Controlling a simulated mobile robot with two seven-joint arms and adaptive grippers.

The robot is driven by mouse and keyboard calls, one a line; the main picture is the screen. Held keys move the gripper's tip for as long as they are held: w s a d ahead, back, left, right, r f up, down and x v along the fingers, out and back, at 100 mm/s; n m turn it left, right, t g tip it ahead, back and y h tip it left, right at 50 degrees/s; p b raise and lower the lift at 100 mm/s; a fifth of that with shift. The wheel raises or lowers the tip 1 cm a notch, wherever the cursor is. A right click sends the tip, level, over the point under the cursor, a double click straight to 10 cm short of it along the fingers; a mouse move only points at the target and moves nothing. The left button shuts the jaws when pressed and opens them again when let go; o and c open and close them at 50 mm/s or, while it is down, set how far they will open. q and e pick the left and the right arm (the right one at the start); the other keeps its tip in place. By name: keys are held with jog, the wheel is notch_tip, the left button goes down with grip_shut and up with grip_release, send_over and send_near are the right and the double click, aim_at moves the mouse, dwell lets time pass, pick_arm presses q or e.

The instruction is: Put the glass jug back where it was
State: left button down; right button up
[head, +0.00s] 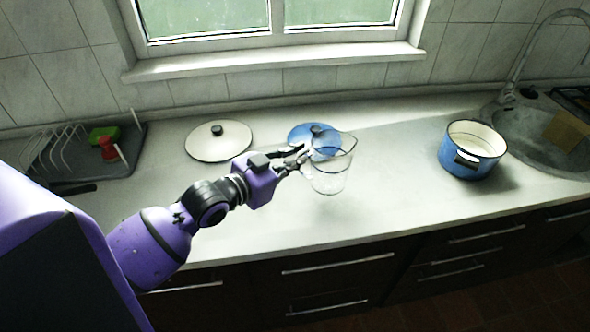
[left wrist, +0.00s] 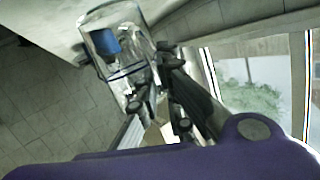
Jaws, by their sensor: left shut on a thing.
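The clear glass jug (head: 331,178) is above or on the middle of the counter, upright in the head view. My left gripper (head: 304,158) is shut on its left side near the upper part. In the left wrist view the jug (left wrist: 112,50) shows between and beyond the fingers of my left gripper (left wrist: 158,88). I cannot tell whether its base touches the counter. My right gripper is in neither view.
A blue lid (head: 300,134) lies just behind the jug and a cream lid (head: 219,141) lies left of it. A blue pot (head: 470,150) stands to the right, before the sink (head: 545,140). A dish rack (head: 70,152) is at far left. The counter (head: 400,205) is clear between jug and pot.

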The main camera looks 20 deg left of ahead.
pick_arm(q)
jog(key=f, duration=0.1)
jog(key=w+f, duration=0.1)
jog(key=f, duration=0.1)
jog(key=a+f, duration=0.1)
jog(key=f, duration=0.1)
jog(key=shift+w, duration=0.3)
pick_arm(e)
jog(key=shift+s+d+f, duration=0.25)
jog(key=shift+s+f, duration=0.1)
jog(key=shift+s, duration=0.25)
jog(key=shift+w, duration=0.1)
pick_arm(q)
jog(key=shift+f, duration=0.15)
jog(key=c, duration=1.9)
grip_release()
jog(key=shift+f, duration=0.1)
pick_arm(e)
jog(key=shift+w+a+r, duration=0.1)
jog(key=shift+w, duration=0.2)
